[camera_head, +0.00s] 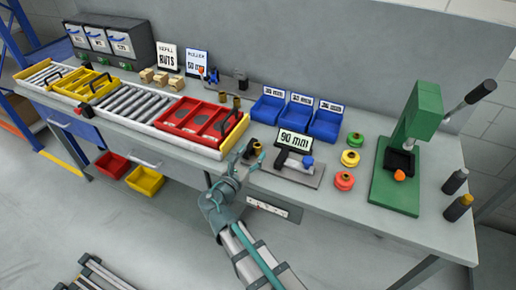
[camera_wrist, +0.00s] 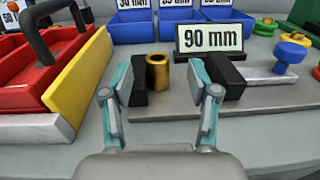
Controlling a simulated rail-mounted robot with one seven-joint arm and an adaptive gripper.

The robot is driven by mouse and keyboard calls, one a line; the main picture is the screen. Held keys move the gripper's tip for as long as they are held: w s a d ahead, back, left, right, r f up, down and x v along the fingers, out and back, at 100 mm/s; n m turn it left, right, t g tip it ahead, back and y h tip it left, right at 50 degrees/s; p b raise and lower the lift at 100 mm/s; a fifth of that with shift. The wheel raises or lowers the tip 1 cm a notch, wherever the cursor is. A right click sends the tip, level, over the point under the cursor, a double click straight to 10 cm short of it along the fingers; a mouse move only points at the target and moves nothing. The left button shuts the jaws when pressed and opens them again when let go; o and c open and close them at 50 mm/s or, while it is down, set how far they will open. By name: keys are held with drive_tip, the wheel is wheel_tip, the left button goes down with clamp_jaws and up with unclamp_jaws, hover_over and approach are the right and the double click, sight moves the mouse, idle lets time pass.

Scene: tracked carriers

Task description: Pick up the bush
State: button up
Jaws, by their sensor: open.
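The bush, a short brass-coloured hollow cylinder (camera_wrist: 157,73), stands upright on a grey plate (camera_wrist: 262,95) at the bench front. The bush is nearer the left pad, and a wider gap shows on the right. I cannot tell whether the left pad touches it. In the head view, my gripper (camera_head: 251,153) is low over the bench edge at the bush (camera_head: 257,147), which is partly hidden by the fingers.
A "90 mm" sign (camera_head: 295,140) and a blue-knobbed clamp (camera_head: 307,162) stand right of the bush. A red tray (camera_head: 192,137) is to the left, blue bins (camera_head: 268,107) behind. Other brass pieces (camera_head: 222,97) stand farther back. A green press (camera_head: 420,130) is far right.

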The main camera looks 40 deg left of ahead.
sight(255, 148)
drive_tip(key=w, duration=0.2)
drive_tip(key=w+a+p, duration=0.1)
drive_tip(key=w, duration=0.2)
drive_tip(key=shift+f+p, duration=0.15)
drive_tip(key=shift+p, duration=0.15)
clamp_jaws()
